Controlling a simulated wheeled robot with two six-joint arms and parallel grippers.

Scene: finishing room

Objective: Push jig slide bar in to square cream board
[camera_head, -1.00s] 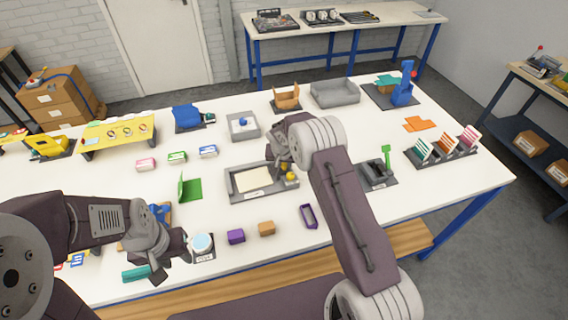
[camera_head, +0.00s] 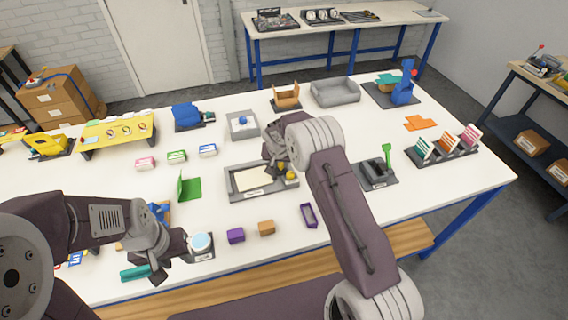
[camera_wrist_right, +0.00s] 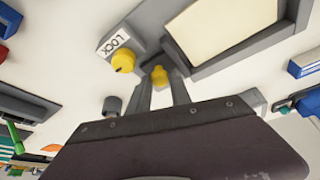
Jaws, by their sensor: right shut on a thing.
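The cream board (camera_head: 253,179) lies inside the grey jig tray (camera_head: 233,194) at mid table. It also shows in the right wrist view (camera_wrist_right: 220,28). My right gripper (camera_wrist_right: 160,88) is shut on the yellow knob (camera_wrist_right: 158,75) of the slide bar, at the board's right end in the head view. The slide bar (camera_wrist_right: 180,60) runs beside the board's edge; I cannot tell whether they touch. A second yellow knob (camera_wrist_right: 122,62) sits by the LOCK label (camera_wrist_right: 113,40). My left gripper (camera_head: 158,274) hangs low at the front left, away from the jig; its jaws are unclear.
A purple block (camera_head: 236,236), an orange block (camera_head: 267,228) and a purple frame (camera_head: 309,216) lie in front of the jig. A green bent piece (camera_head: 190,187) stands to its left. A dark fixture with a green handle (camera_head: 387,158) is to its right.

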